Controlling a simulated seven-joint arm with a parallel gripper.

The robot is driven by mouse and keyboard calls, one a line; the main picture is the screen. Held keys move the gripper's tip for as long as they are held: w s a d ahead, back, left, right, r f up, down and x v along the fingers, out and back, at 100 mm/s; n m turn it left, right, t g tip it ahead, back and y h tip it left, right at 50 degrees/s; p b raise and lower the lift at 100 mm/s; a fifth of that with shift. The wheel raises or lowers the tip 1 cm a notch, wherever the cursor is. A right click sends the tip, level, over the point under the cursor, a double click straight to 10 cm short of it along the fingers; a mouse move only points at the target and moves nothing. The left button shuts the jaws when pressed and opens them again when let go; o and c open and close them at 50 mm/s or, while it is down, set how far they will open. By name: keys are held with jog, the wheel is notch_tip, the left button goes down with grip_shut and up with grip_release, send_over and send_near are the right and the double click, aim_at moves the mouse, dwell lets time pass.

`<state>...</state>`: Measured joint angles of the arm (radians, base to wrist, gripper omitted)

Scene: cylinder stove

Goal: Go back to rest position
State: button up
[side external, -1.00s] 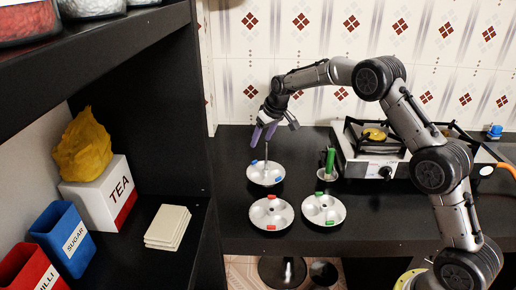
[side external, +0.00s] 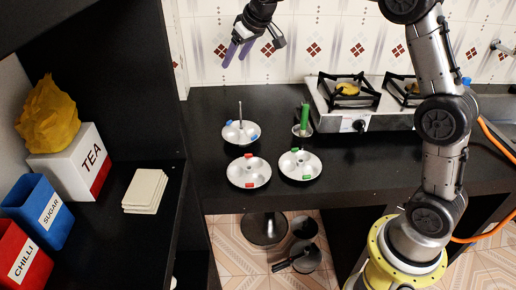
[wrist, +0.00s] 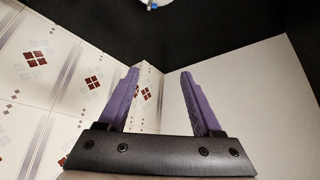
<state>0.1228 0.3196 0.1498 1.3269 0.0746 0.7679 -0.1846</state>
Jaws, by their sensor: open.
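My gripper (side external: 238,53) is in the upper part of the side view, raised well above the counter in front of the tiled wall. Its two purple fingers stand apart with nothing between them. In the wrist view my gripper (wrist: 158,75) also shows open and empty, with tile on the left and a plain light panel on the right. Below it in the side view, a white dish with blue marks (side external: 233,138) stands on the counter with an upright grey rod (side external: 240,112) in it. The gripper touches nothing.
A red-marked dish (side external: 249,183), a green-marked dish (side external: 301,176) and a small dish with a green-handled item (side external: 305,117) stand on the counter. A gas stove (side external: 393,118) is behind right. A dark shelf with a TEA box (side external: 78,158) is on the left.

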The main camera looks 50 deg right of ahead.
jog(key=s+a+r, duration=0.2)
jog(key=s+r, duration=0.1)
jog(key=s, duration=0.5)
jog(key=s+a+r+t, duration=0.1)
jog(key=s+r, duration=0.2)
jog(key=s, duration=0.4)
jog(key=s+a+r, duration=0.2)
jog(key=s+r, duration=0.1)
jog(key=s, duration=0.5)
jog(key=s+f+g, duration=0.1)
jog(key=s+f, duration=0.5)
jog(key=s, duration=0.3)
jog(key=s+f+g, duration=0.1)
jog(key=s+f, duration=0.5)
jog(key=s, duration=0.3)
jog(key=shift+a+f, duration=0.25)
jog(key=shift+a, duration=0.2)
